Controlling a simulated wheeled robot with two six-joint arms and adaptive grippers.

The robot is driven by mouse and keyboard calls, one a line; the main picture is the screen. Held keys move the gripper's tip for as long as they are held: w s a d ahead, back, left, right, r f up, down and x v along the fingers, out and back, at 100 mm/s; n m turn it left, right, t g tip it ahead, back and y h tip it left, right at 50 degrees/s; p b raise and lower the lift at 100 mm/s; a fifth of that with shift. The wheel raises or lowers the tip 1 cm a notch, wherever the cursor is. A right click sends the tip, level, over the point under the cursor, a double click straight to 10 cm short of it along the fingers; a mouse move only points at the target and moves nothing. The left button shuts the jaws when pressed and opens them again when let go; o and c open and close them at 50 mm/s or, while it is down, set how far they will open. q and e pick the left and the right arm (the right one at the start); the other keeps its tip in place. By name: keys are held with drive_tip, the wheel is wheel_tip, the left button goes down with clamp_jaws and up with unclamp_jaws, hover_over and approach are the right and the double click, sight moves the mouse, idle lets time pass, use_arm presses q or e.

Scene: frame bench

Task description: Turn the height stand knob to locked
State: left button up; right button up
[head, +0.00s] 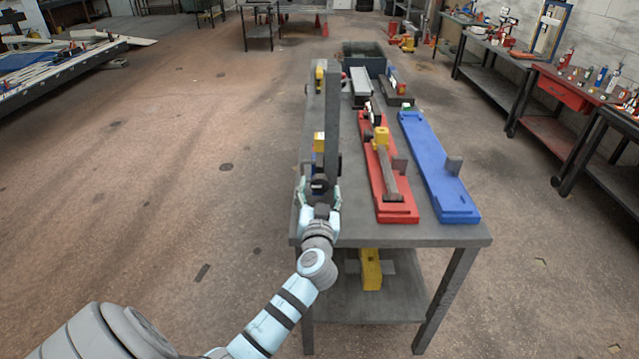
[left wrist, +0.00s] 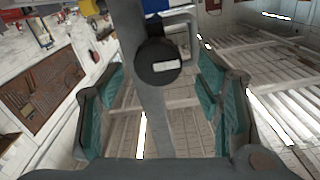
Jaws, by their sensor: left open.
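The height stand (head: 332,110) is a tall dark grey post at the left edge of the bench; its post also shows in the left wrist view (left wrist: 152,115). Its knob is round and black with a short white mark, facing the camera in the left wrist view (left wrist: 158,62); in the head view it is small and dark (head: 319,183). The mark lies nearly level. My left gripper (head: 320,192) is open, its fingers on either side of the knob. In the left wrist view gaps show between knob and teal pads. My right gripper is not in view.
The grey bench (head: 440,232) carries a red fixture base (head: 396,213) and a blue one (head: 435,160) right of the stand. A grey bin (head: 364,50) is at the far end. A yellow block (head: 371,270) sits on the lower shelf. Floor left of the bench is clear.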

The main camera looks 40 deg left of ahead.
use_arm(q)
drive_tip(key=x, duration=0.3)
drive_tip(key=shift+d+f, duration=0.1)
drive_tip(key=c, duration=1.2)
drive_tip(key=shift+o, duration=0.2)
drive_tip(key=shift+m, duration=0.4)
drive_tip(key=m, duration=0.3)
drive_tip(key=shift+m, duration=0.3)
drive_tip(key=m, duration=0.4)
drive_tip(key=shift+d+m+p, duration=0.1)
drive_tip(key=shift+m+p, duration=0.2)
drive_tip(key=m+p, duration=0.1)
drive_tip(key=m, duration=0.3)
drive_tip(key=shift+f+m+p, duration=0.1)
drive_tip(key=shift+m+p, duration=0.55)
drive_tip(key=shift+m, duration=1.85)
